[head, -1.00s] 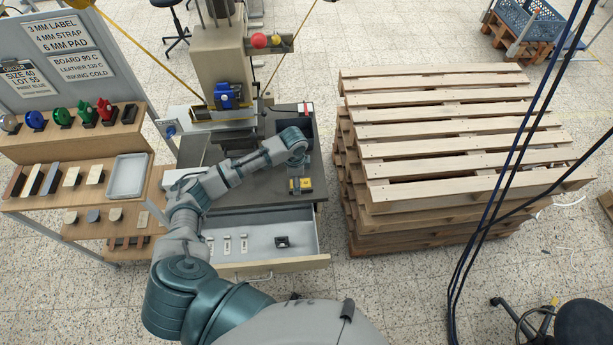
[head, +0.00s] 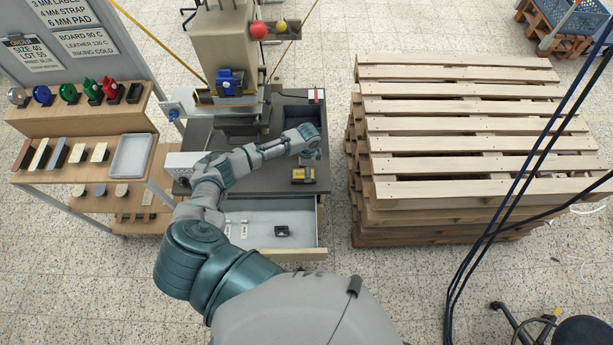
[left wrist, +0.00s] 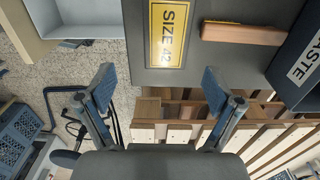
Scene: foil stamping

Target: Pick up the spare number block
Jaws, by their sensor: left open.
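My left gripper (head: 309,158) is above the right side of the grey worktop, jaws pointing down. The left wrist view shows its two fingers (left wrist: 163,108) wide apart, with nothing between them. A yellow "SIZE 42" label (left wrist: 168,33) lies on the worktop beyond the fingertips; it shows as a yellow and dark piece (head: 303,175) near the front edge in the head view. The open drawer (head: 322,222) holds a dark block (head: 282,231) and small pale pieces (head: 244,229). I cannot tell which piece is the spare number block. My right gripper is not in view.
A wooden bar (left wrist: 243,33) lies beside the dark "WASTE" bin (left wrist: 300,62). Stacked pallets (head: 460,150) are close on the right. A shelf rack (head: 75,117) with a pale tray (head: 132,155) is at left.

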